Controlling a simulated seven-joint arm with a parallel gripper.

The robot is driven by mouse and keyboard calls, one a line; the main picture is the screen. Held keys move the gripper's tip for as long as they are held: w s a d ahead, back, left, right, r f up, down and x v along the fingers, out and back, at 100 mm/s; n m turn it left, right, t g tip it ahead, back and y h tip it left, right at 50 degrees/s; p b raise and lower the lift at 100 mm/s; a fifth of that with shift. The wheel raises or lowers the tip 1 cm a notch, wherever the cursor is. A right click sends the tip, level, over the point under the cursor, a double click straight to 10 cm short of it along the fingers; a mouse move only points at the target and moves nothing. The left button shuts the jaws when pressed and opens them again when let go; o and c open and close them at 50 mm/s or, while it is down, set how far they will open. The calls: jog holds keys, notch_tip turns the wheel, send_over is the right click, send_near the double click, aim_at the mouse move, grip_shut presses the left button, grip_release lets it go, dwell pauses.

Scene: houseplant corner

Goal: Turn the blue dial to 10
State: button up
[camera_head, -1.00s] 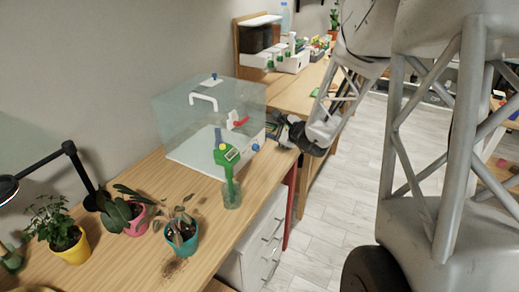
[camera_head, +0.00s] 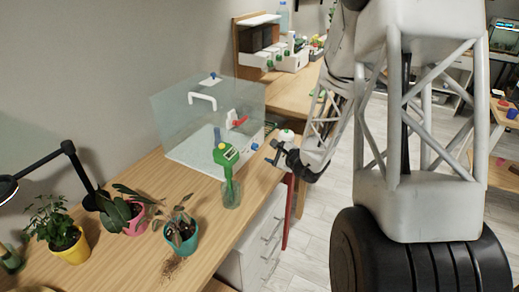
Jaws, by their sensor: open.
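A clear box (camera_head: 185,130) stands on the wooden desk. A small blue knob (camera_head: 255,147), which looks like the blue dial, is low on its right-hand side. Its markings and pointer are too small to read. My gripper (camera_head: 272,152) is open and empty, just right of this knob and apart from it, near the desk's edge. A second small blue knob (camera_head: 213,76) is on the box's lid. The box also has a white handle (camera_head: 202,99) and a red lever (camera_head: 239,121).
A green meter (camera_head: 226,155) stands upright in a clear cup (camera_head: 231,194) in front of the box. A small round white item (camera_head: 286,135) is just beyond my gripper. Potted plants (camera_head: 181,236) and a black lamp (camera_head: 78,165) are at left.

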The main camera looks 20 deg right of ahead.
aim_at(257, 148)
jog(key=shift+w+a, duration=0.1)
jog(key=shift+w, duration=0.05)
jog(key=shift+x, duration=3.7)
jog(key=c, duration=0.9)
